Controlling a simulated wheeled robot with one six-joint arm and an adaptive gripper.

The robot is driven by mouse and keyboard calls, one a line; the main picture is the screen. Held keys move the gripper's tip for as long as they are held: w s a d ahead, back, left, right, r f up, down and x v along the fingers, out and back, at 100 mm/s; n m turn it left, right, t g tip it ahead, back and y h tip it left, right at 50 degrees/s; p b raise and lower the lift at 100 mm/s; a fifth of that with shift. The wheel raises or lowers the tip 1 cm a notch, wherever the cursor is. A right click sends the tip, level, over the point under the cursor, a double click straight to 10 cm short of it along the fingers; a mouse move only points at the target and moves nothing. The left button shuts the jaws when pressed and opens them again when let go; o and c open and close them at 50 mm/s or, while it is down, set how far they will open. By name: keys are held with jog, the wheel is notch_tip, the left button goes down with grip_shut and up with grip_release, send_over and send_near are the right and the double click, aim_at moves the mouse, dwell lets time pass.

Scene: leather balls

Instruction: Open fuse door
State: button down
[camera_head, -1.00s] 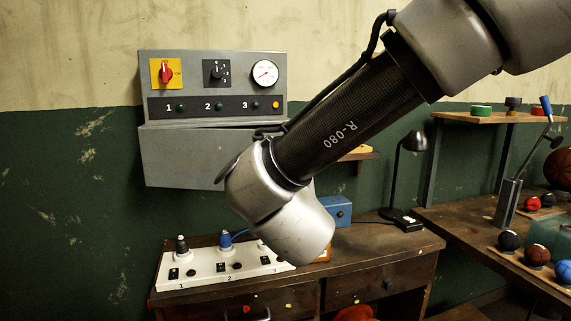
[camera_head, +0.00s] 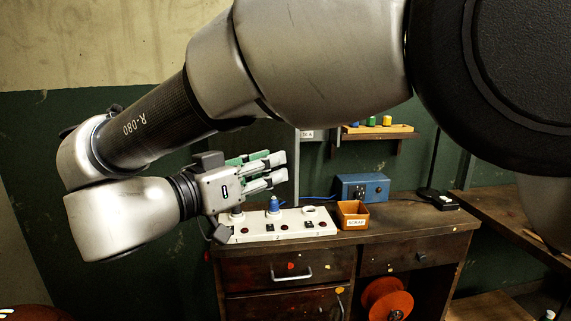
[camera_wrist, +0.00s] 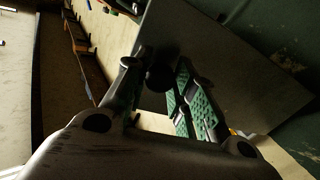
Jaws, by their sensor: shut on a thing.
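My gripper (camera_head: 277,168) points right in the head view, above the white socket strip, with green-padded fingers. In the wrist view my gripper (camera_wrist: 157,66) has a dark round knob (camera_wrist: 160,76) between its fingers, and it is shut on this knob. Behind the knob is a flat grey panel (camera_wrist: 225,75), which looks like the fuse door, tilted in this view. My arm hides most of the grey fuse box in the head view; a small grey part with a white label (camera_head: 307,134) shows past the fingers. How far the door stands open cannot be told.
Below my gripper, the wooden bench (camera_head: 400,236) carries the white socket strip (camera_head: 262,232) with plugs, an orange scrap bin (camera_head: 352,214) and a blue box (camera_head: 362,187). A small shelf (camera_head: 378,130) with coloured items is behind. An orange reel (camera_head: 387,299) is under the bench.

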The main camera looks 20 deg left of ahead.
jog(key=shift+s+a, duration=0.2)
jog(key=shift+s, duration=0.05)
jog(key=c, duration=1.2)
grip_release()
jog(key=shift+o, duration=0.2)
jog(key=v, duration=0.7)
jog(key=shift+s+a, duration=0.1)
jog(key=shift+s, duration=0.05)
